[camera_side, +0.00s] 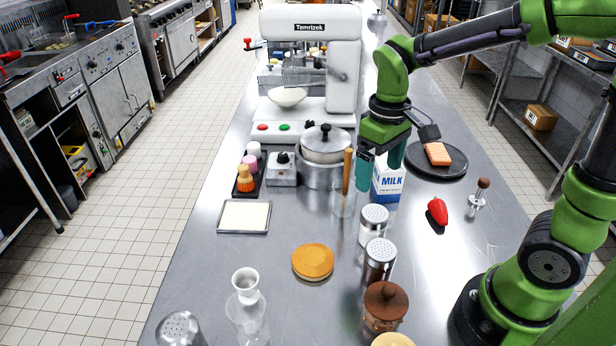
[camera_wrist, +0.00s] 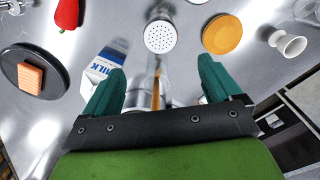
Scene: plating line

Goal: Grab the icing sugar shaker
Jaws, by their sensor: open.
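The icing sugar shaker (camera_side: 371,235) looks to be the one with pale contents and a perforated steel lid, upright on the steel counter in the side view. Its round lid (camera_wrist: 160,37) shows at the top middle of the wrist view, beyond my fingertips. My gripper (camera_side: 380,168) is open and points down, above and behind the shaker in the side view. In the wrist view my gripper (camera_wrist: 162,82) has its two teal fingers spread apart, with no shaker between them.
A glass with a wooden-handled tool (camera_side: 347,175) stands close to my fingers, as does the milk carton (camera_side: 388,186). A brown-filled shaker (camera_side: 379,262) stands just in front of the pale one. An orange disc (camera_side: 312,261) lies left; a red pepper (camera_side: 437,211) lies right.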

